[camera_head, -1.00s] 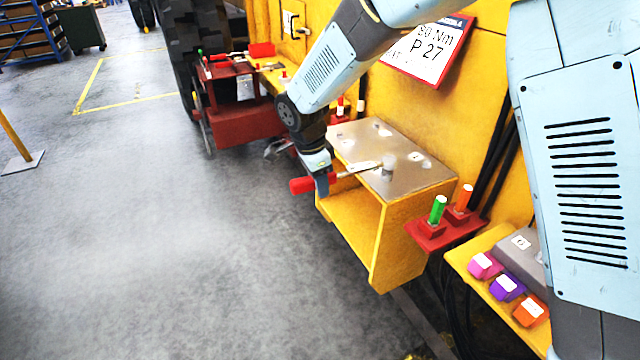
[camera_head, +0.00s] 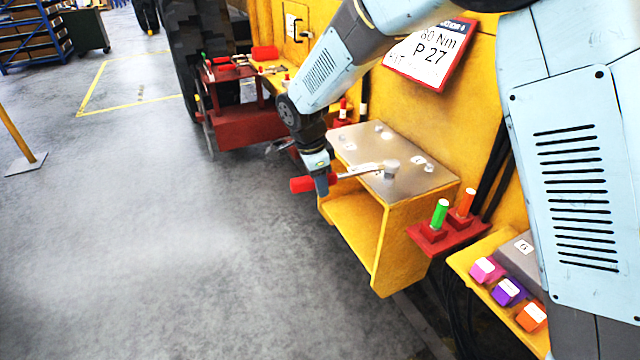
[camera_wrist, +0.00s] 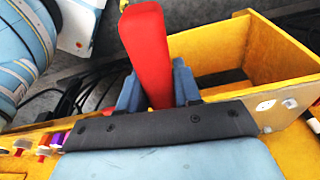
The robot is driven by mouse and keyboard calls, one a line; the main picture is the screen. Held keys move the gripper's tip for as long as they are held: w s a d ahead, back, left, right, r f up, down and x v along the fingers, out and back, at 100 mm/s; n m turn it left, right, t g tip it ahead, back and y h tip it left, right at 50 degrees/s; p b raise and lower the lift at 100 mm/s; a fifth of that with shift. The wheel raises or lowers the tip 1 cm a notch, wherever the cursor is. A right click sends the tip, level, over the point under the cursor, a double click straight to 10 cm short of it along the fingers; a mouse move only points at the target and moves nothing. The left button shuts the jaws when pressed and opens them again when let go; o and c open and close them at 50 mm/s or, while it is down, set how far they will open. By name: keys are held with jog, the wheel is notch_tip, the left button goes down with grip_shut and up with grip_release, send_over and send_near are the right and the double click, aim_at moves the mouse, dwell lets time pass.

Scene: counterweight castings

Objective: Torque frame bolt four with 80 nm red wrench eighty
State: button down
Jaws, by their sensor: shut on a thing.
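My gripper (camera_head: 322,180) is shut on the red handle of the red wrench (camera_head: 301,184). In the wrist view the red wrench (camera_wrist: 147,45) stands between the blue-grey fingers (camera_wrist: 158,88). The wrench's metal shaft and head reach right over the grey frame plate (camera_head: 385,180), with the head at a round grey bolt or socket (camera_head: 391,168) near the plate's middle. I cannot tell whether it is seated there. Other bolts with small white labels (camera_head: 420,161) sit on the plate. The label numbers are too small to read.
The plate tops an open yellow box (camera_head: 400,245). A red holder (camera_head: 440,237) with green and orange handles stands to its right, then a yellow shelf with pink, purple and orange blocks (camera_head: 508,291).

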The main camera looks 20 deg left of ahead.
jog(key=shift+w+a+m, duration=0.5)
jog(key=shift+w+a, duration=0.05)
jog(key=shift+w, duration=0.2)
dwell(0.4)
jog(key=shift+w+a, duration=0.2)
jog(key=shift+w, duration=0.05)
jog(key=shift+s+d+n, duration=1)
jog(key=shift+s+d, duration=0.35)
jog(key=shift+s, duration=0.2)
dwell(1.4)
jog(key=shift+s+d+n, duration=0.6)
jog(key=shift+s+d, duration=0.05)
jog(key=shift+d, duration=0.2)
dwell(0.6)
jog(key=shift+r, duration=0.95)
dwell(1.3)
